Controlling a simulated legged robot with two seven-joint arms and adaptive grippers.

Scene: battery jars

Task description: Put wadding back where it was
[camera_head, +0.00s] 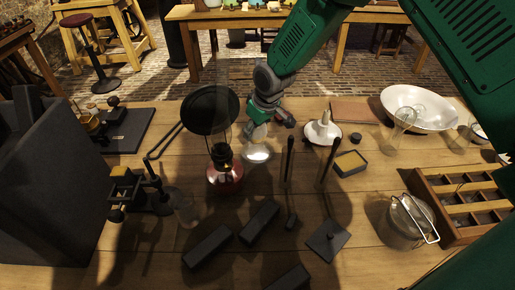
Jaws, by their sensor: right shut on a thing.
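My right gripper (262,112) reaches down over the middle of the table at the end of the green arm. It is shut on a small pale, partly see-through thing (258,152) with a white lower part. I cannot tell whether this is the wadding or a glass piece, nor whether it touches the table. It is just right of the red-based lamp (224,175). A small dark box with a yellowish top (350,163) lies to the right. No other thing stands out clearly as wadding. My left gripper is not in view.
A black pan (210,108) stands behind the lamp. Two dark upright rods (289,160) and a white funnel-like piece (322,131) are to the right. Dark blocks (207,246) lie in front.

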